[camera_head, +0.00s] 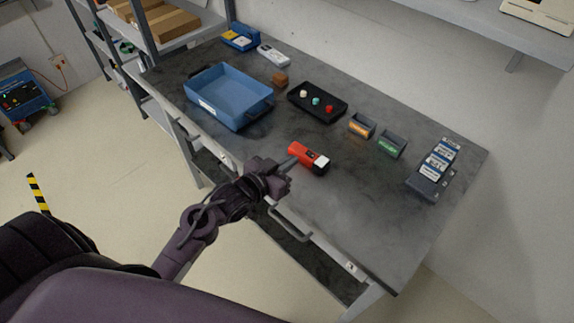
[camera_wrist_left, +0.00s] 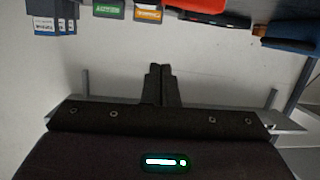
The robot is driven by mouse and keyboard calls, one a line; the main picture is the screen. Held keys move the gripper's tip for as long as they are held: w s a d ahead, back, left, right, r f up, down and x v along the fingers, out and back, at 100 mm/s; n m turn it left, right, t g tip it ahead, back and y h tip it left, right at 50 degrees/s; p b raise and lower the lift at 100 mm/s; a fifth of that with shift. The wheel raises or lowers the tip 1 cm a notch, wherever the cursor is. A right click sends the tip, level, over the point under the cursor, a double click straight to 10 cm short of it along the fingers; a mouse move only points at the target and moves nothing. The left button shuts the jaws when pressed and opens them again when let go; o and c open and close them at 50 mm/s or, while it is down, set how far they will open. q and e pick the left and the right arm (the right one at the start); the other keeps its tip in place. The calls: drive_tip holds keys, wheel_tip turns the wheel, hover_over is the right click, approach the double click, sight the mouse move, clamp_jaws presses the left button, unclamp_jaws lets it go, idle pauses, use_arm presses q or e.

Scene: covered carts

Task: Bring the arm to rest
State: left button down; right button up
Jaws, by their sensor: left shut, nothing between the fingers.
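My left gripper (camera_head: 288,164) is at the front edge of the grey workbench (camera_head: 372,194), its fingers pointing toward a red device (camera_head: 301,153) with a white and black end. In the left wrist view the two dark fingers (camera_wrist_left: 160,72) are pressed together with nothing between them. The red device shows there at the top edge (camera_wrist_left: 195,5), apart from the fingertips. From the head view alone I cannot tell how far above the bench the fingertips are. My right gripper is in neither view.
On the bench are a blue tray (camera_head: 214,109), a black tray with three coloured knobs (camera_head: 317,112), orange-labelled (camera_head: 361,126) and green-labelled (camera_head: 392,145) bins, and a labelled rack (camera_head: 429,185). Drawer handles protrude along the bench front. The bench's front right is clear.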

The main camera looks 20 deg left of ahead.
use_arm(q)
drive_tip(key=shift+s+r, duration=0.15)
drive_tip(key=shift+s, duration=0.2)
drive_tip(key=shift+w, duration=0.1)
